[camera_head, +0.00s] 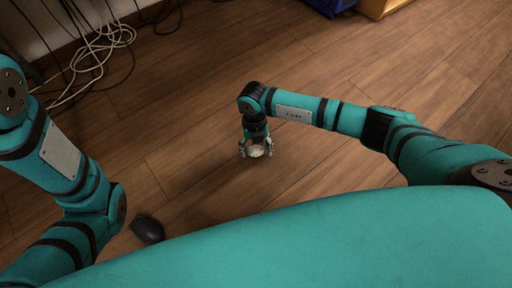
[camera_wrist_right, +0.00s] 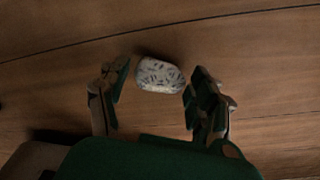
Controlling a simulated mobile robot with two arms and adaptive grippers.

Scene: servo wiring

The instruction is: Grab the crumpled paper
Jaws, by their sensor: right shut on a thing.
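The crumpled paper (camera_head: 257,151) is a small pale wad at the tips of my right gripper (camera_head: 257,154), low over the wooden floor in the head view. In the right wrist view the paper (camera_wrist_right: 161,75) is whitish with dark print and lies between the two fingertips of the gripper (camera_wrist_right: 158,83). The right finger meets its edge; a narrow gap seems to show at the left finger. My right gripper is shut on the paper. Whether the paper still touches the floor cannot be told.
Tangled cables (camera_head: 100,50) lie along the wall at the upper left. A blue bin (camera_head: 328,5) and a wooden box (camera_head: 384,7) stand at the top. The floor around the paper is clear.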

